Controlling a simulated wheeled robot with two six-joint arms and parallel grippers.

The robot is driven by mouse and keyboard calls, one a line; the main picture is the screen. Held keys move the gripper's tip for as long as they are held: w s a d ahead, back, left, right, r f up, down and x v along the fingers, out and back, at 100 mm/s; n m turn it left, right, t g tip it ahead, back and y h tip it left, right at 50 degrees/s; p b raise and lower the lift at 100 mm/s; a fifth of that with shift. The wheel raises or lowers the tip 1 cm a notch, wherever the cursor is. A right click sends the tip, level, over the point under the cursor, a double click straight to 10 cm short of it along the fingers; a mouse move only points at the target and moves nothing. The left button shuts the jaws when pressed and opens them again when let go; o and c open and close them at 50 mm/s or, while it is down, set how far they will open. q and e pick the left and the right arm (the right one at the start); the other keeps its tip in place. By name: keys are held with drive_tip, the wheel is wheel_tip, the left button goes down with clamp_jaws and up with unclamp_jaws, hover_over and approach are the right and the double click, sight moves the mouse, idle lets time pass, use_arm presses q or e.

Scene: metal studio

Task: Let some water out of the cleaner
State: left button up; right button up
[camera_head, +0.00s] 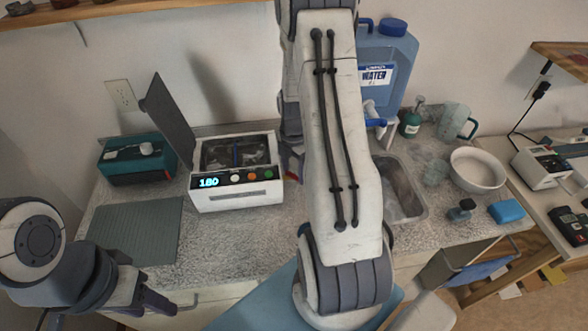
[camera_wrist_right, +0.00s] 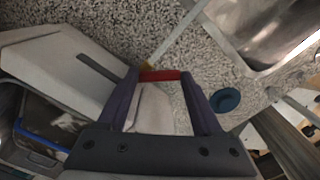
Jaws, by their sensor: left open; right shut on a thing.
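The cleaner (camera_head: 238,198) is a white box on the granite counter, with a lit display reading 180, buttons and a raised dark lid (camera_head: 168,118). Its open tank holds a basket with a blue handle. In the right wrist view the cleaner (camera_wrist_right: 60,75) fills the left side. My right gripper (camera_wrist_right: 160,76) is shut on a small red handle (camera_wrist_right: 162,75) beside the cleaner's white body. In the head view my right arm hides most of this gripper. My left gripper (camera_head: 152,296) is open and empty at the lower left, in front of the counter. The tank's water level cannot be made out.
A steel sink (camera_head: 405,190) lies right of the cleaner; a blue water jug (camera_head: 398,55) stands behind it. A white bowl (camera_head: 478,170) is further right. A grey ribbed mat (camera_head: 135,230) and a teal box (camera_head: 138,168) lie left. A round blue thing (camera_wrist_right: 225,100) is near the sink.

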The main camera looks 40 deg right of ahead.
drive_tip(key=o, duration=1.4)
drive_tip(key=shift+c, duration=0.2)
